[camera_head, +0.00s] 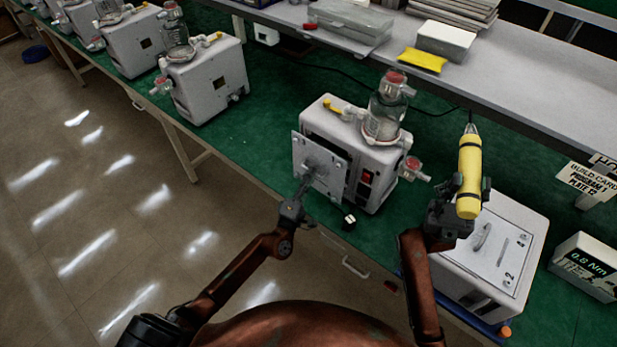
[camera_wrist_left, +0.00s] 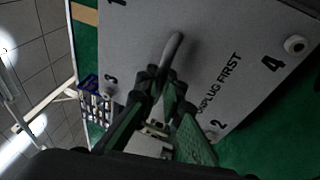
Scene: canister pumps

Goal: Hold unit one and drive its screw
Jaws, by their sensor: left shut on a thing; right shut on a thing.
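A white canister pump unit (camera_head: 350,130) with a glass jar (camera_head: 385,110) on top stands mid-bench. Its grey front plate (camera_head: 335,165) also fills much of the left wrist view (camera_wrist_left: 215,60), reading "UNPLUG FIRST" with numbered corners. White round screw heads or bosses show near 4 (camera_wrist_left: 294,45) and 3. My left gripper (camera_head: 305,185) is shut on the plate's handle (camera_wrist_left: 174,48); its fingers hide the handle's lower part. My right gripper (camera_head: 455,205) is shut around a yellow screwdriver (camera_head: 470,165), held roughly upright, right of the unit and apart from it. The screwdriver's lower end is hidden.
Another white unit (camera_head: 500,245) with a numbered plate lies below my right gripper. A "0.8 Nm" box (camera_head: 585,268) stands at right, under a build card (camera_head: 590,180). Several pump units (camera_head: 205,80) line the left bench.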

